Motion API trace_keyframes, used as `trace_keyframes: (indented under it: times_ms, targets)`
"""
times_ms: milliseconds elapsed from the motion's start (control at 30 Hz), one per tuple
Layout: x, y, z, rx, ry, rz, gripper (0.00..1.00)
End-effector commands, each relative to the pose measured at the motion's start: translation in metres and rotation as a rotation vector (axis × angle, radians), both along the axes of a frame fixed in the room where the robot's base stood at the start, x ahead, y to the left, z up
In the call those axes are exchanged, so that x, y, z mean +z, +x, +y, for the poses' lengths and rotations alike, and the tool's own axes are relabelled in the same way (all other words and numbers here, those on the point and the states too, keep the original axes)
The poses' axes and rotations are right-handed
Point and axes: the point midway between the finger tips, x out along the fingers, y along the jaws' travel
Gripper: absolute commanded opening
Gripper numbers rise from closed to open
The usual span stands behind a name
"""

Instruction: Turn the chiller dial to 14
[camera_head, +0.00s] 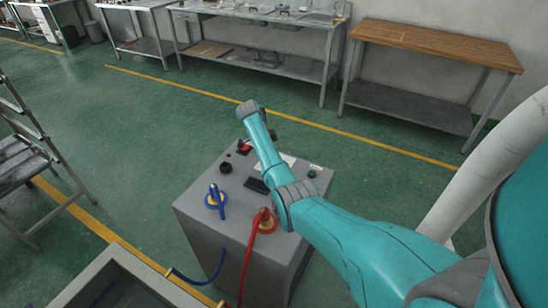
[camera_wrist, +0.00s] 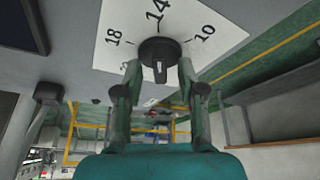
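The chiller dial (camera_wrist: 158,50) is a round black knob with a raised grip bar, on a white scale sheet (camera_wrist: 118,28). In the wrist view the numbers 18, 14 and 10 can be read around it; a further number is partly hidden. The bar's light-marked end points down in the picture, away from the 14. My gripper (camera_wrist: 160,76) has its two fingers apart, one on each side of the bar, with a gap to it. In the head view my arm hides the dial on the grey chiller (camera_head: 225,225), and the fingers cannot be made out.
The chiller top carries a blue valve (camera_head: 215,197) and a red valve (camera_head: 266,221) with hoses, a dark display (camera_head: 257,186), and a black knob (camera_head: 225,168). A wooden-topped bench (camera_head: 435,45) stands behind. Green floor is clear between them.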

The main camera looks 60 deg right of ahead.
Motion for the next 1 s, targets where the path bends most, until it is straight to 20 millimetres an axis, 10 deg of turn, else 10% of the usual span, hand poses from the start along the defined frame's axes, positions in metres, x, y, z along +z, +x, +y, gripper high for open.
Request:
trace_keyframes:
  times_ms: [500,1000]
  targets:
    - [0.062,0.022,0.014,0.001,-0.002,-0.002,0.40]
    - [0.068,0.024,0.016,0.000,-0.001,-0.001,0.40]
